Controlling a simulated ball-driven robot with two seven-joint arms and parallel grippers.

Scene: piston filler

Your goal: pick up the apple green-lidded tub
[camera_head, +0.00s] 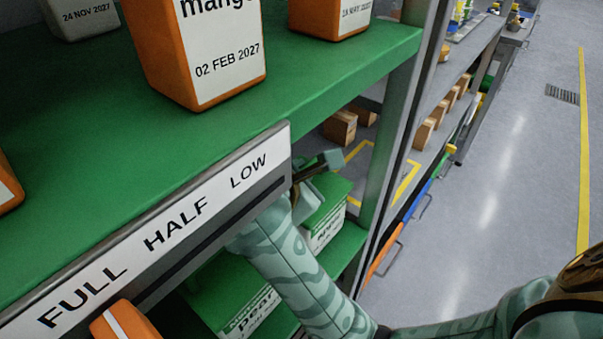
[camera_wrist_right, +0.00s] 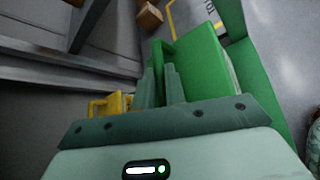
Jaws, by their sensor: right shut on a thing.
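The apple green-lidded tub (camera_head: 327,226) shows in the head view below the upper shelf, with a green top and a white label that is hard to read; my arm hides part of it. My right gripper (camera_head: 318,170) reaches in from the bottom right, beneath the shelf edge. In the right wrist view, the two fingers of my right gripper (camera_wrist_right: 163,86) are close together on a thin green part of the tub (camera_wrist_right: 195,65). I cannot tell whether the tub touches the lower shelf. My left gripper is not in view.
A second green tub, labelled pear (camera_head: 245,305), sits nearer on the lower level. Above is the green upper shelf (camera_head: 330,65) with orange tubs (camera_head: 200,50) and a label rail (camera_head: 165,225). A grey post (camera_head: 395,130) stands right of the tub. Open floor (camera_head: 500,180) lies right.

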